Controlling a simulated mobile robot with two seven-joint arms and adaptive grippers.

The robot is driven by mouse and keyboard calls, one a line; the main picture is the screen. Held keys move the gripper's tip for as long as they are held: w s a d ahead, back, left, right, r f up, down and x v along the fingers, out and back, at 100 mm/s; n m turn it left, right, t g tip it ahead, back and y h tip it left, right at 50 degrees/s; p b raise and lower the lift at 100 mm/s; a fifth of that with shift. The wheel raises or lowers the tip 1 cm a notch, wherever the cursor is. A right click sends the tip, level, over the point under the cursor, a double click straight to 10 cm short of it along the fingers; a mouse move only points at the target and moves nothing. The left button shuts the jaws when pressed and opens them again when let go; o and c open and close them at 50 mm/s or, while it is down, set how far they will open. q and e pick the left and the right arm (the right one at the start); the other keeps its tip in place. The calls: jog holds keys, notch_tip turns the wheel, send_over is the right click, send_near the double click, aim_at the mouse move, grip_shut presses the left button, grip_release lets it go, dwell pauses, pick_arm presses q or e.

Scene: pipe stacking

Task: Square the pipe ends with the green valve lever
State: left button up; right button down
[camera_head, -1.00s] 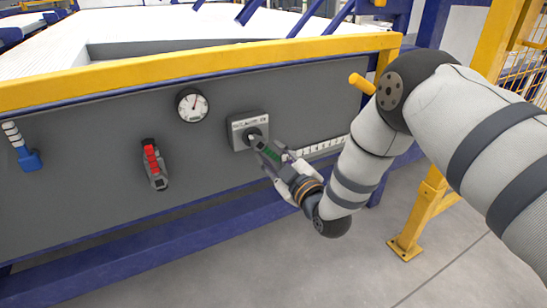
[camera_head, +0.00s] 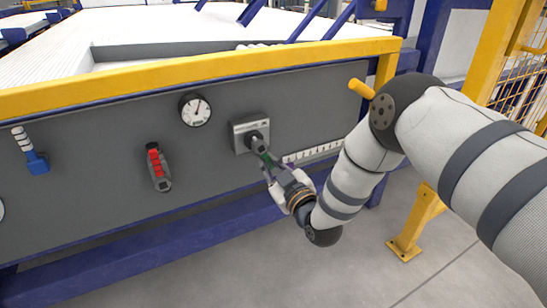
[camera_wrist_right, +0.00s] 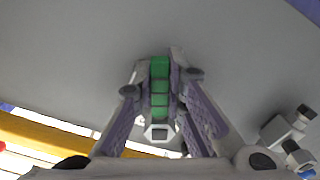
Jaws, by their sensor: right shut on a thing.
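The green valve lever (camera_head: 263,157) sits on a grey valve box (camera_head: 241,128) on the dark grey panel and slants down to the right from its hub. My right gripper (camera_head: 267,166) is shut on the lever, with its fingers hiding part of the green grip. In the right wrist view the green grip (camera_wrist_right: 159,88) lies between the two purple-padded fingers of the gripper (camera_wrist_right: 160,75). White pipes (camera_head: 150,63) lie on the bed behind the yellow rail; a few pale ends show just above the rail. My left gripper is not in view.
A red lever (camera_head: 154,163), a blue lever (camera_head: 37,162) and a round gauge (camera_head: 195,110) are on the panel, left of the valve box. A white scale strip (camera_head: 315,151) is to its right. A yellow rail (camera_head: 200,71) runs above; a yellow post (camera_head: 417,220) stands right.

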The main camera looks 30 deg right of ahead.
jog(key=shift+s+a+r+m+p, duration=0.15)
jog(key=shift+a+m+p, duration=0.65)
jog(key=shift+m, duration=1.3)
jog(key=shift+w+a+r+m+p, duration=0.1)
jog(key=shift+a+m+p, duration=0.3)
jog(key=shift+a+m, duration=1.25)
jog(key=shift+s+a+r+m+p, duration=0.15)
jog(key=shift+a+m+p, duration=0.4)
jog(key=shift+m, duration=2)
jog(key=c, duration=1.6)
grip_release()
jog(key=s, duration=1.2)
jog(key=shift+d, duration=0.2)
